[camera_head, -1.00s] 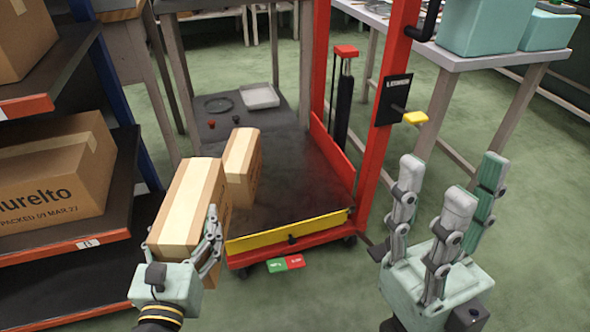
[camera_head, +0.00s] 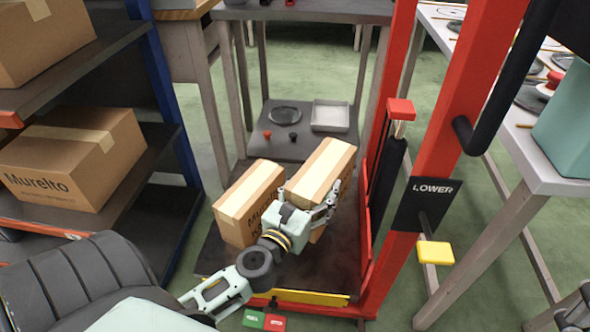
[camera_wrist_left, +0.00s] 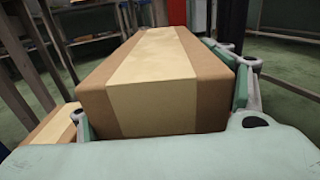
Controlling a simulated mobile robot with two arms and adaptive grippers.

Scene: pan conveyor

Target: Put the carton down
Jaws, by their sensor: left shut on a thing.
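My left gripper (camera_head: 310,212) is shut on a brown carton (camera_head: 325,172) with a pale tape strip. The carton is over the dark platform (camera_head: 338,258) of the red lift, on its right half. I cannot tell whether its underside touches the platform. In the left wrist view the held carton (camera_wrist_left: 160,80) fills the middle, between the fingers. A second carton (camera_head: 248,205) stands on the platform just left of it, with a narrow gap. My right gripper (camera_head: 574,312) shows only in part at the lower right corner.
A red lift mast (camera_head: 400,215) with a yellow lever (camera_head: 435,252) marked LOWER rises to the right. A shelf at left holds a Murelto carton (camera_head: 75,160). Behind the platform, a low shelf holds a white tray (camera_head: 330,116) and a dark plate (camera_head: 285,116).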

